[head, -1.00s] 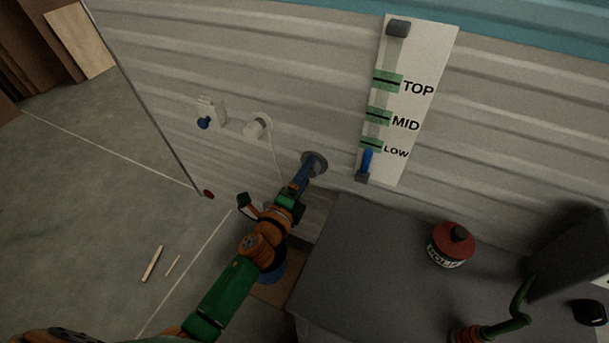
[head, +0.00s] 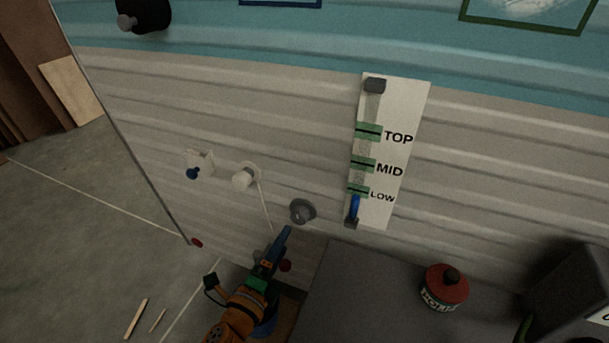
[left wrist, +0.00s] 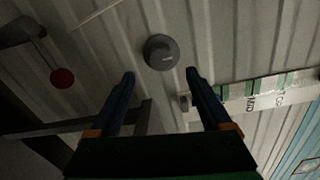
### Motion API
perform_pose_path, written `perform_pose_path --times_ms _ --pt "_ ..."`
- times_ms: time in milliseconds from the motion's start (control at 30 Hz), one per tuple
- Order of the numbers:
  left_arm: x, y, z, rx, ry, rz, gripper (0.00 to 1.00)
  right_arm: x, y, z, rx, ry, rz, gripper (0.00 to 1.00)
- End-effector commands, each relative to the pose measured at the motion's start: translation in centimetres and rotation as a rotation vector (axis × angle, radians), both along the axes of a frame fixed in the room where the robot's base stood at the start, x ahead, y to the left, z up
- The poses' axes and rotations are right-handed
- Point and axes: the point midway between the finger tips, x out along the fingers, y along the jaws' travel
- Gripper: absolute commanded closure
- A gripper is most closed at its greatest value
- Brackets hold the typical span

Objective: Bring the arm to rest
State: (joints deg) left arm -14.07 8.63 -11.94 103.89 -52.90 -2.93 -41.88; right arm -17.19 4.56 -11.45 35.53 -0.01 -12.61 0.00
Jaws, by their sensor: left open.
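My left arm comes up from the bottom of the head view, orange and green with blue fingers. Its left gripper (head: 284,238) is just below a round grey knob (head: 302,211) on the camper wall. In the left wrist view the two blue fingers (left wrist: 160,77) are spread apart with nothing between them. The grey knob (left wrist: 161,52) stands beyond the fingertips there, apart from them. My right gripper is not visible in the head view.
A white slider panel (head: 405,155) marked TOP, MID and LOW has a blue handle (head: 354,208) below LOW. White wall fittings (head: 245,176) are left of the knob. A red canister (head: 444,287) stands on the grey counter (head: 365,290). Wooden sticks (head: 137,318) lie on the floor.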

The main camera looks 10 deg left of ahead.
Motion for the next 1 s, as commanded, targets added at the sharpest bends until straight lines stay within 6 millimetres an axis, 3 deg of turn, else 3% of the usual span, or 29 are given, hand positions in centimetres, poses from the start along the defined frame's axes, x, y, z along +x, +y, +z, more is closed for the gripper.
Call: perform_pose_path --times_ms 67,133,267,300,400,500,600,767,800,833,1000 --pt "-0.2 0.2 -1.7 -0.037 0.050 0.011 0.18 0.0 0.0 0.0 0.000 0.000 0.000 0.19" --pt "-0.9 0.8 -5.7 -0.133 0.173 0.046 0.18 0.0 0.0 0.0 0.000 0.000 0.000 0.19" --pt "-5.3 2.5 -16.8 -0.418 0.519 0.212 0.18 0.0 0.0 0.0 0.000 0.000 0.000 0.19" --pt "-7.4 3.0 -19.9 -0.506 0.621 0.284 0.18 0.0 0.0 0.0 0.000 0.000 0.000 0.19" --pt "-13.5 4.1 -26.7 -0.701 0.846 0.489 0.18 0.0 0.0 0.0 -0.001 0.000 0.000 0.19" --pt "-19.9 5.1 -31.3 -0.851 1.014 0.709 0.18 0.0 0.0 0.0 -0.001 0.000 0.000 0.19" --pt "-26.1 5.7 -34.3 -0.963 1.136 0.930 0.18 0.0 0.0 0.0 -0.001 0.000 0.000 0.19" --pt "-35.8 6.4 -36.8 -1.092 1.259 1.294 0.18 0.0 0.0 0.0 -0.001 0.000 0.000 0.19" --pt "-35.8 6.4 -33.3 -1.103 1.256 1.304 0.18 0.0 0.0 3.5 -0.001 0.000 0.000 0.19" --pt "-35.6 6.4 -31.4 -1.101 1.254 1.299 0.18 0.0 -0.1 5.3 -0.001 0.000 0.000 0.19" --pt "-35.5 6.4 -25.0 -1.099 1.254 1.293 0.18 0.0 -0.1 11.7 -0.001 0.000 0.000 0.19"
